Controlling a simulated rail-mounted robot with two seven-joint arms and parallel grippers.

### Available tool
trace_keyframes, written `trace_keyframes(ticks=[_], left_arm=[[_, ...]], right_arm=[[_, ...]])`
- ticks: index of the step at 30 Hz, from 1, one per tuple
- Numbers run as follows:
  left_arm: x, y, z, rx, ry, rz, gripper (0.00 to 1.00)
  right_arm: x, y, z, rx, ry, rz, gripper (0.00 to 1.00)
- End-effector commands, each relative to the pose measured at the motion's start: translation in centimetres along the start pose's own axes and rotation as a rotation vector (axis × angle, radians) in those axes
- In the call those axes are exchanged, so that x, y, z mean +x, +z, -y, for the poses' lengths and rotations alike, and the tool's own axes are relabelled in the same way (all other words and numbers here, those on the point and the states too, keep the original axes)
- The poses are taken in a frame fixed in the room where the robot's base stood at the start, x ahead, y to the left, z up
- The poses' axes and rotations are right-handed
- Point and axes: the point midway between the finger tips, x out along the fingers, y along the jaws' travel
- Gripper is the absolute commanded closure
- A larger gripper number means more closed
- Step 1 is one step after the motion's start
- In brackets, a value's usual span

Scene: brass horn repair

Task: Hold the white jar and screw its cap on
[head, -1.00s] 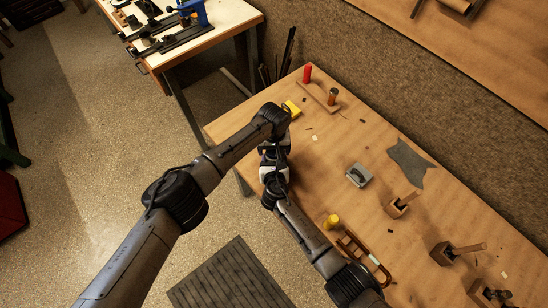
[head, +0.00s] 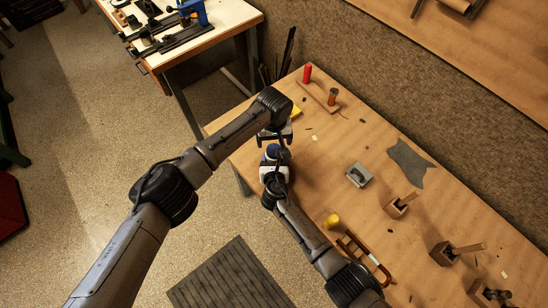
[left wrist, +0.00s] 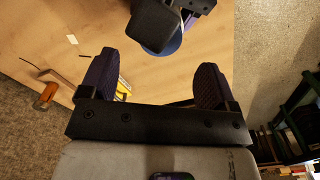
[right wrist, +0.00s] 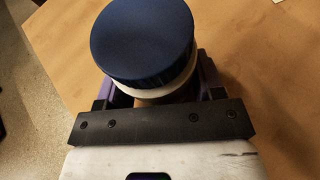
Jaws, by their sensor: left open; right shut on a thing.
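The white jar (right wrist: 180,92) is upright in my right gripper, with its dark blue cap (right wrist: 143,42) on top. The cap looks level and hides most of the jar; a white band shows beneath it. My right gripper (head: 272,168) is shut on the jar, its fingers partly hidden below the cap. The blue cap (head: 272,151) also shows in the head view. My left gripper (head: 275,136) is open and empty, apart from the cap and just beyond it. In the left wrist view its fingers (left wrist: 157,82) are spread, and a dark block covers most of the blue cap (left wrist: 174,44).
The wooden bench (head: 320,160) lies under and right of the grippers. A yellow thing (head: 295,111) and a rack with a red-handled tool (head: 307,74) are near the far end. A grey block (head: 358,175) and a yellow-topped thing (head: 331,221) stand to the right.

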Motion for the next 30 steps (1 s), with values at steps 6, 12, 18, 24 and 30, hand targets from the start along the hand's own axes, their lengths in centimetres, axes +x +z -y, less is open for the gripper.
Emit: trace_keyframes(ticks=[6, 12, 18, 24, 30], left_arm=[[-1.9, 0.0, 0.1, -0.149, -0.001, -0.001, 0.17], [-2.3, 0.1, 0.0, -0.195, -0.001, 0.002, 0.17], [-2.3, 0.1, 0.1, -0.194, -0.001, 0.002, 0.17], [-1.4, 0.1, 0.1, -0.194, -0.002, 0.003, 0.17], [1.2, 0.1, 0.1, -0.194, -0.003, 0.003, 0.17]], right_arm=[[0.0, -0.1, 0.0, 0.0, 0.0, -0.001, 1.0], [0.0, -0.1, 0.0, 0.0, 0.0, -0.001, 1.0], [0.0, -0.1, 0.0, 0.0, 0.0, -0.001, 1.0], [0.0, -0.1, 0.0, 0.0, 0.0, -0.001, 1.0], [0.0, -0.1, 0.0, 0.0, 0.0, -0.001, 1.0]])
